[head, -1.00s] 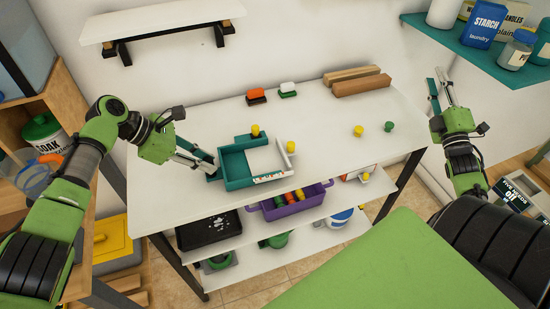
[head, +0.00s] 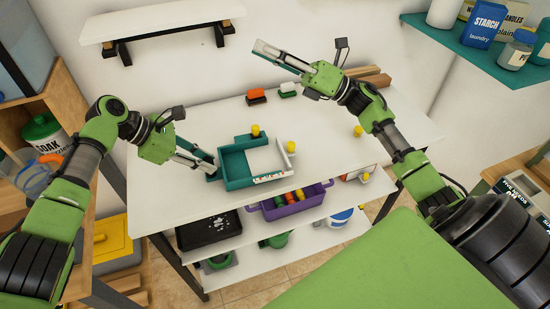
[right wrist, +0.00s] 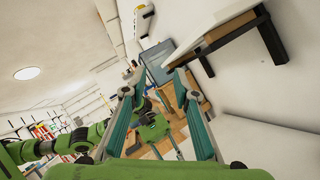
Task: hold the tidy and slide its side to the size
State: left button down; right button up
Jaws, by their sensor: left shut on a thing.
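The tidy (head: 236,167) is a teal open tray on the white table, with a white side part (head: 271,178) bearing small coloured marks at its right. My left gripper (head: 209,167) is shut on the tidy's left wall. My right gripper (head: 268,53) is raised above the back of the table, away from the tidy. Its two fingers stand apart and empty in the right wrist view (right wrist: 154,85).
A red block (head: 256,96) and a white-and-green block (head: 288,90) lie at the table's back. Wooden bars (head: 372,76) are partly behind my right arm. A loose yellow knob (head: 358,131) stands to the right. A wall shelf (head: 160,22) hangs at the upper left.

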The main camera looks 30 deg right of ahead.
jog(key=s+a+f+n+g, duration=0.25)
jog(key=a+n+g, duration=0.6)
jog(key=a, duration=0.45)
jog(key=n+g+h, duration=0.4)
jog(key=g+h, duration=0.3)
jog(key=h, duration=1)
send_over(291, 143)
notch_tip(291, 143, down, 14)
jog(key=shift+f, duration=3.6)
grip_shut()
